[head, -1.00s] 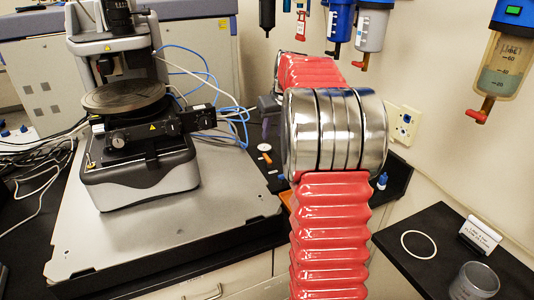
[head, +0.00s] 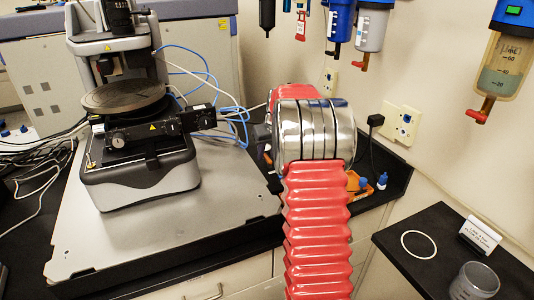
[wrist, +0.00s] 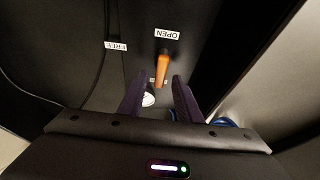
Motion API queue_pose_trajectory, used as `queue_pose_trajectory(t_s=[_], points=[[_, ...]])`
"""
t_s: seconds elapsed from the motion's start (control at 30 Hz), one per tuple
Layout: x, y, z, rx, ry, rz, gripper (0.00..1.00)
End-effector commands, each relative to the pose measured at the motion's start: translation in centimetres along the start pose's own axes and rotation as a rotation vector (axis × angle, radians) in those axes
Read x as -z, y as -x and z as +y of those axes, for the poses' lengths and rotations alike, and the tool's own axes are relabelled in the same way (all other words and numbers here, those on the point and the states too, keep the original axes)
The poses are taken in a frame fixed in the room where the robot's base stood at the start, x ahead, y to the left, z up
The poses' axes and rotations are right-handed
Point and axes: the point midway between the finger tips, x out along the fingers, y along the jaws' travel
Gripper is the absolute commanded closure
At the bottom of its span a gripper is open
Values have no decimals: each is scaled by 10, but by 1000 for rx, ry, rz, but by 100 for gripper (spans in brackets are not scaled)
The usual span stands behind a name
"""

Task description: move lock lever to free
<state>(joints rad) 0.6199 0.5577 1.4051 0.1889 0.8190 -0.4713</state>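In the wrist view an orange lever (wrist: 161,68) stands out from a dark panel, just beyond my gripper (wrist: 156,82). The two dark purple fingers are spread apart, with the lever's near end in line with the gap between them; I see no contact. Another small label behind the lever is mostly covered. In the head view my arm hides the lever and my gripper's fingers.
The profiler (head: 140,180) stands on a grey slab (head: 220,225) at left, with blue and white cables behind it. Filter bowls (head: 371,30) hang on the wall. A black side table (head: 440,265) at right holds a white ring (head: 418,244). A dark cable (wrist: 103,50) crosses the panel.

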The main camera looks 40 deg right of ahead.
Motion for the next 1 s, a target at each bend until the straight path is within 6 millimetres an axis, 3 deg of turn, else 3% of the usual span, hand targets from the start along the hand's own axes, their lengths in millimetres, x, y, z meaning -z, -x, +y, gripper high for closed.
queue_pose_trajectory(t_s=[0.27,0.7,1.0], points=[[0,0,0,0,0,0,70],[0,0,0,0,-1,0,100],[0,0,0,-1,-5,0,100]])
